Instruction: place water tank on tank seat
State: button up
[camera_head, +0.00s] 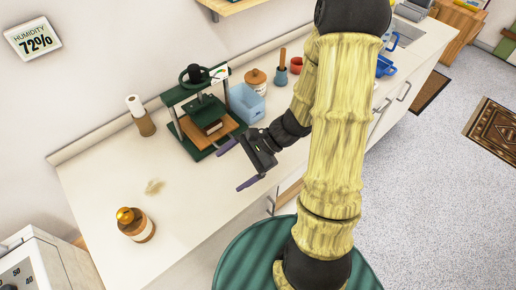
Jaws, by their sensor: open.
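A light blue box-shaped container (247,104), which looks like the water tank, stands upright on the counter just right of a green-framed machine (205,112). I cannot tell whether it touches the machine or rests on a seat; its base is partly hidden. No separate tank seat can be made out. My gripper (239,165) has purple fingers spread apart with nothing between them. It is over the counter, in front of the machine and the blue container, with its fingers pointing left.
A brown-lidded jar (256,81), a blue pot with a wooden handle (281,72) and a red cup (296,65) stand behind the blue container. A paper-towel-like roll (141,115) stands left of the machine. An orange-topped jar (136,225) stands front left.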

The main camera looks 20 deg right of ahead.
jog(key=s+d+r+n+g+h, duration=0.1)
jog(key=s+d+n+g+h, duration=0.15)
jog(key=s+n+h, duration=0.35)
jog(key=w+d+r+n+t+h, duration=0.3)
jog(key=w+r+n+t+h, duration=0.1)
jog(key=n, duration=0.3)
jog(key=shift+w+d+r+n+t+h, duration=0.15)
jog(key=shift+r+n+t+h, duration=0.4)
jog(key=shift+r, duration=0.35)
